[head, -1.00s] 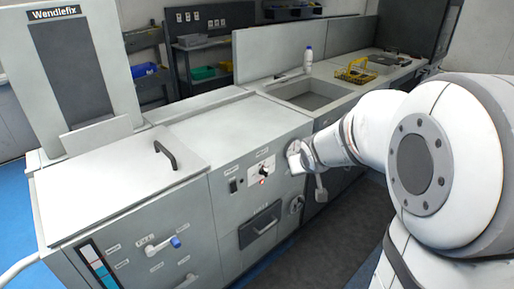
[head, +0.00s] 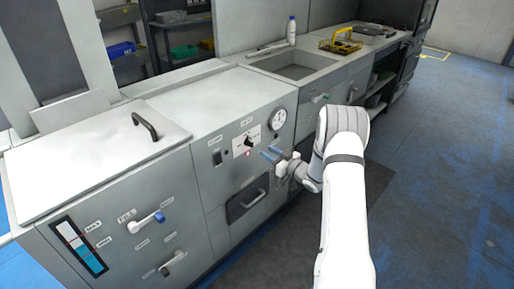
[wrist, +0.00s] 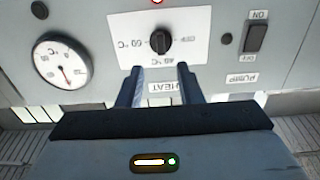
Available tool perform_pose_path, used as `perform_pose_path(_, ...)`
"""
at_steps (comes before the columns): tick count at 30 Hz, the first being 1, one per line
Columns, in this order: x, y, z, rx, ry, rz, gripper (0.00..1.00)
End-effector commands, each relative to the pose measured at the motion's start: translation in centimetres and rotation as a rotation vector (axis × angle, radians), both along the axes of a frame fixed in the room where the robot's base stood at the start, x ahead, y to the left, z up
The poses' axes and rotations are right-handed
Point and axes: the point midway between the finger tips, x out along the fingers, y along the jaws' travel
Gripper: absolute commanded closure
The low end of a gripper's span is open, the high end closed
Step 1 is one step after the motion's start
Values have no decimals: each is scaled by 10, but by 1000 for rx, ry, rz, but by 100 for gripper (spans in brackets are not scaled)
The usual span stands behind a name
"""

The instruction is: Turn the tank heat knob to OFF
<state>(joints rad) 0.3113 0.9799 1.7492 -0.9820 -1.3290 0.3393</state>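The tank heat knob (head: 249,141) is a small black knob on a white plate on the grey cabinet front. In the wrist view the knob (wrist: 160,40) appears upside down, with OFF to its right, 60 °C to its left and a third temperature mark below. I cannot tell surely where its pointer stands. My gripper (head: 270,154) is in front of the panel, right of and slightly below the knob in the head view. In the wrist view its two fingers (wrist: 159,69) are apart and empty, with tips below the knob and not around it.
A round gauge (wrist: 61,61) and a pump switch (wrist: 256,38) flank the plate. A red light (head: 247,154) sits by the knob. A drawer handle (head: 253,199) and a blue-tipped lever (head: 159,217) stick out from the fronts. The floor at right is clear.

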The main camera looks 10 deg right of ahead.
Motion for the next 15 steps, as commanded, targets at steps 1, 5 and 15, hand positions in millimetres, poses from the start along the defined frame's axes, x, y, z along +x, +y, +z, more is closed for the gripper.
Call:
perform_pose_path(1, 3, 3, -1, 3, -3, 5, 67)
perform_pose_path(5, 18, 14, 0, 3, -4, 6, 67)
perform_pose_path(15, 56, 41, 0, 2, -2, 3, 67)
